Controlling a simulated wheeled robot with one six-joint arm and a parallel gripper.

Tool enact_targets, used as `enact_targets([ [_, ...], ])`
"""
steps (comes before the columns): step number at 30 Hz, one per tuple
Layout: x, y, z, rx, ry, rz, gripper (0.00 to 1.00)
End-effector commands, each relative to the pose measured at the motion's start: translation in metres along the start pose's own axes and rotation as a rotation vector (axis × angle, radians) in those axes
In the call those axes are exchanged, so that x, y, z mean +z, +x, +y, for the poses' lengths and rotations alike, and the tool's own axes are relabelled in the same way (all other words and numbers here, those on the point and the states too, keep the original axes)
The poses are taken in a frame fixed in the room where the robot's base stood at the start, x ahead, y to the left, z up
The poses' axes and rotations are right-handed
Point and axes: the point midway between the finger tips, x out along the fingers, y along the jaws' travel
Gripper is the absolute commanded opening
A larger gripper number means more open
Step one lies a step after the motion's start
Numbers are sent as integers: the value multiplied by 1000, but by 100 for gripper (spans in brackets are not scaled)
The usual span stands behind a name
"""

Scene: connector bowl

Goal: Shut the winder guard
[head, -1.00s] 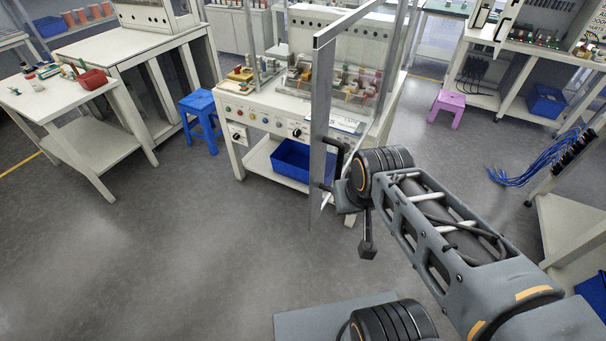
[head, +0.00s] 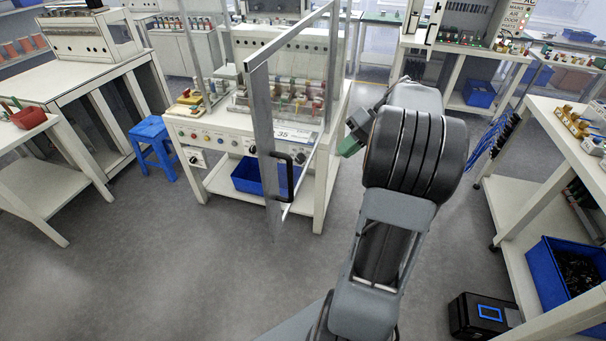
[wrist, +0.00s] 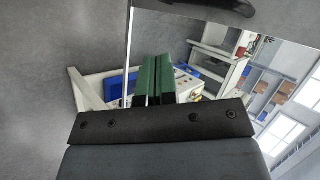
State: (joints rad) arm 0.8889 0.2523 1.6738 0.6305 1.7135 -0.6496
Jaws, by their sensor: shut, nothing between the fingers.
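The winder guard (head: 262,130) is a clear panel in a grey metal frame. It stands open, sticking out from the front of the winder bench (head: 222,133) towards me. Its black bar handle (head: 289,176) is on the near upright. My gripper (head: 347,148) is to the right of the guard, level with its middle, and appears clear of the handle. Its dark green fingers are pressed together and empty in the wrist view (wrist: 153,80). My arm hides part of the gripper in the head view. A thin upright edge, possibly the guard's, shows beside the fingers in the wrist view.
A blue stool (head: 153,142) stands left of the bench, and a blue bin (head: 250,177) sits on its lower shelf. A white workbench (head: 545,185) is close on the right, with a black box (head: 480,316) on the floor. The floor in front of the guard is clear.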

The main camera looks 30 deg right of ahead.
Motion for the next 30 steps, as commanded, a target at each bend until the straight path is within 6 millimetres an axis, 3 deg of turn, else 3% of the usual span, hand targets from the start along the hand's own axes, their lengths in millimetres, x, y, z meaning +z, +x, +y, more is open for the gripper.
enact_targets([
  [5, 2, 14, -8, -29, -53, -17, 0],
  [19, 4, 99, -11, -26, -49, -17, 0],
  [30, 5, 123, -35, -24, -49, -14, 0],
])
